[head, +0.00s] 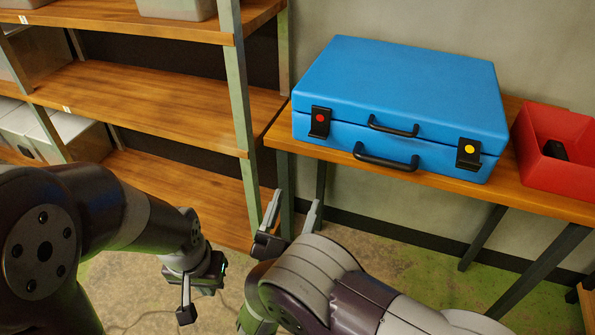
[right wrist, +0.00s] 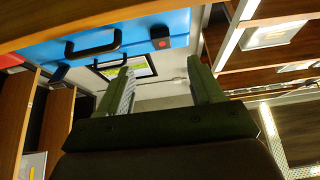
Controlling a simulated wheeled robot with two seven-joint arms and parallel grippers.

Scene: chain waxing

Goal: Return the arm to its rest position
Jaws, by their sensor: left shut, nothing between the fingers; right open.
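My right gripper (head: 292,213) is open and empty, with its two fingers pointing up in front of the workbench's left end. In the right wrist view its two fingers (right wrist: 162,88) stand apart with nothing between them. My left gripper (head: 186,312) is shut and empty, hanging over the floor at lower left, with its fingers pointing down. Both arms are bent low in front of the furniture, and neither gripper touches anything that I can see.
A closed blue case (head: 400,90) with black latches and handles lies on the wooden workbench (head: 540,203). A red bin (head: 550,180) holding a dark item stands to its right. A wooden shelf unit (head: 170,100) is at left. Floor (head: 400,250) below the bench is clear.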

